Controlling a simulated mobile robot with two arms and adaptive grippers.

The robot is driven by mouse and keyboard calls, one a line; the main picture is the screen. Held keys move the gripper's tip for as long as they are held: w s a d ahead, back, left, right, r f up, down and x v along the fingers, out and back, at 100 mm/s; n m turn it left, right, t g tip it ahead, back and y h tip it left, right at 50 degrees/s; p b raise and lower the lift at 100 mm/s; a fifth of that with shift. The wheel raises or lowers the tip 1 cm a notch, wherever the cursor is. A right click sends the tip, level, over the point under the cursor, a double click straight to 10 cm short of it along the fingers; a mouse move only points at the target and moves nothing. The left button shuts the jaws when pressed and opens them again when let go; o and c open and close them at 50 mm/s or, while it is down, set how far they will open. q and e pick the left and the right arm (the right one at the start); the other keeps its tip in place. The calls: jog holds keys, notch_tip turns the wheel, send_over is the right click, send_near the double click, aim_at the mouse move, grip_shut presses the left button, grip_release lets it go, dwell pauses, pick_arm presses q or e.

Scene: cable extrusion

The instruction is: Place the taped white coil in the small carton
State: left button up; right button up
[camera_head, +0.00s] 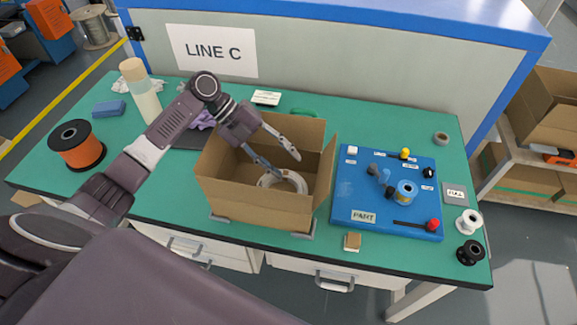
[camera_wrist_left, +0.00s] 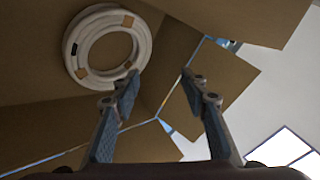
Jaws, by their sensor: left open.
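The white coil (camera_head: 299,181) lies inside the small open carton (camera_head: 255,208) on the green bench. It also shows in the left wrist view (camera_wrist_left: 70,52) as a white ring with brown tape patches and one dark mark, against the cardboard. My left gripper (camera_head: 289,167) reaches down into the carton's opening over the coil. Its fingers are apart with nothing between them in the left wrist view (camera_wrist_left: 158,75). The coil is to the left of the fingertips there; I cannot tell if one touches its edge. In the head view, the front wall and gripper hide part of the coil.
A blue panel (camera_head: 352,190) with knobs and a small spool stands right of the carton. White (camera_head: 468,221) and black (camera_head: 470,252) spools stand near the right edge.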

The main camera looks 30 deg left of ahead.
pick_arm(q)
jog(key=b+v, duration=0.1)
jog(key=v, duration=0.8)
jog(key=shift+a+r+b, duration=0.15)
jog(key=shift+r+b, duration=0.15)
jog(key=shift+b, duration=0.1)
jog(key=shift+s, duration=0.1)
dwell(0.5)
